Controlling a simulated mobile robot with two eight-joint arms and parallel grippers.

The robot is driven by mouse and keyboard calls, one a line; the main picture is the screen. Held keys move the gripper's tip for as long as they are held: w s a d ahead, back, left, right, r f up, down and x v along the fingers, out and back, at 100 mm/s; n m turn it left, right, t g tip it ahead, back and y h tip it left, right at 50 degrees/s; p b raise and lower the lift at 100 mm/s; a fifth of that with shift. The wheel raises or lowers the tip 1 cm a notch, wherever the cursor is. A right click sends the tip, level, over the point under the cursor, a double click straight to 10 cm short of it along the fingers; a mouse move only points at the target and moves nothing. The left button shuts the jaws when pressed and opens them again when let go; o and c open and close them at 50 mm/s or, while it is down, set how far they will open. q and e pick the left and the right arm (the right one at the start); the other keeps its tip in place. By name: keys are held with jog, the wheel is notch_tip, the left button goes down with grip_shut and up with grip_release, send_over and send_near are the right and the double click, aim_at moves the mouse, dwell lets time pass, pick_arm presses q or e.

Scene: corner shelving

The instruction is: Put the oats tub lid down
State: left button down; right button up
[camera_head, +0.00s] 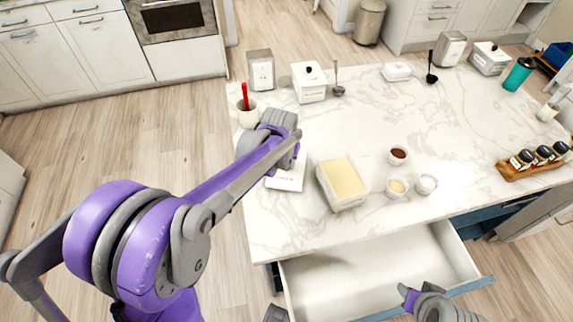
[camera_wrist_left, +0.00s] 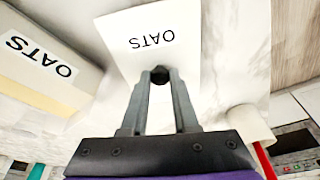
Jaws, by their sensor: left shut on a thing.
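The oats tub (camera_head: 333,200) stands open on the marble counter, full of pale yellow contents. It also shows at the left of the left wrist view (camera_wrist_left: 75,98), with an OATS label. The white oats tub lid (camera_head: 287,181) is flat, just left of the tub, and its OATS label shows in the left wrist view (camera_wrist_left: 190,50). My left gripper (camera_wrist_left: 160,78) is shut on the lid's black knob. I cannot tell whether the lid touches the counter. My right gripper (camera_head: 410,298) is partly in view at the bottom, over the drawer; its jaw state is unclear.
A white crock (camera_head: 248,117) with a red-handled utensil stands behind the lid. Small bowls (camera_head: 397,156) sit right of the tub. White canisters (camera_head: 312,88) stand farther back, and a spice rack (camera_head: 530,167) is at right. An open drawer (camera_head: 375,270) juts out in front.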

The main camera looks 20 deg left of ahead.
pick_arm(q)
jog(key=shift+f, duration=0.8)
jog(key=shift+f, duration=0.2)
jog(key=c, duration=0.7)
grip_release()
jog(key=shift+r, duration=0.2)
